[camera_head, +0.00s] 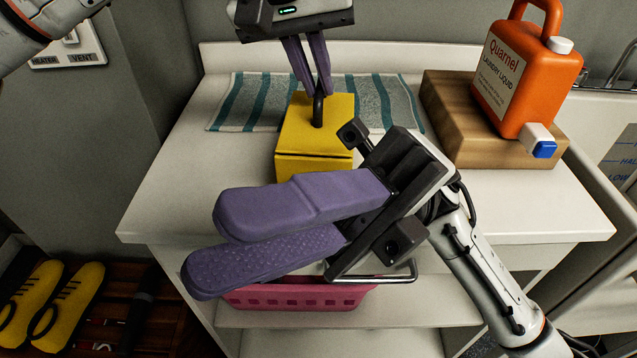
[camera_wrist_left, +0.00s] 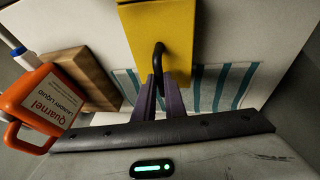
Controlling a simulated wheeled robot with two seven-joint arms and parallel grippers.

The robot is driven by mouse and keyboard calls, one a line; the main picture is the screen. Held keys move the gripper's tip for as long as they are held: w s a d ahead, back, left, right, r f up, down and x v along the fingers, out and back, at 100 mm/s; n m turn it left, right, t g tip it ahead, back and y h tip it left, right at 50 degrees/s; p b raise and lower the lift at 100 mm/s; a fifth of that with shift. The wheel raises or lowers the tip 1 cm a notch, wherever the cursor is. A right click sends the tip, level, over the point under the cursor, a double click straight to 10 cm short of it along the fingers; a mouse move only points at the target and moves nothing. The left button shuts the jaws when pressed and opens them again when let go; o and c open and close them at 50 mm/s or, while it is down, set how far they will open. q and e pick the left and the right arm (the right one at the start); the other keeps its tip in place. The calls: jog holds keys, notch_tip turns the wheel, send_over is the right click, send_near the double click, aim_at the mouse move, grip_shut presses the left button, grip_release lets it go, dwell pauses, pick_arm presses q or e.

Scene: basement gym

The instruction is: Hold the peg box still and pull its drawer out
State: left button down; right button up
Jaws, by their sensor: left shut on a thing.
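The yellow peg box (camera_head: 334,107) stands on the white counter. A black peg (camera_head: 318,106) rises from its top. My left gripper (camera_head: 316,88) comes down from above with its purple fingers shut on the peg. The left wrist view shows the peg (camera_wrist_left: 158,60) between the fingertips (camera_wrist_left: 158,90), with the yellow box (camera_wrist_left: 180,25) beyond. My right gripper (camera_head: 206,246) is in front of the box, nearer the camera, with fingers apart and pointing left. I see nothing between them. It covers the lower front of the box, so the drawer cannot be made out.
A striped towel (camera_head: 250,103) lies behind the box. An orange detergent jug (camera_head: 525,80) stands on a wooden block (camera_head: 455,125) at the right. A pink basket (camera_head: 300,296) sits on the shelf below. The counter's left front is clear.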

jog(key=s+a+f+n+t+h, duration=0.2)
jog(key=a+n+h, duration=0.1)
jog(key=h, duration=0.2)
jog(key=n+t+h, duration=0.2)
jog(key=t+h, duration=1)
jog(key=t, duration=0.5)
send_near(317, 157)
jog(key=s, duration=0.5)
jog(key=f, duration=0.3)
jog(key=w+f, duration=0.1)
jog(key=f, duration=0.3)
jog(key=w+f, duration=0.1)
jog(key=f, duration=0.3)
jog(key=shift+w+d, duration=0.1)
jog(key=shift+w, duration=0.15)
grip_shut()
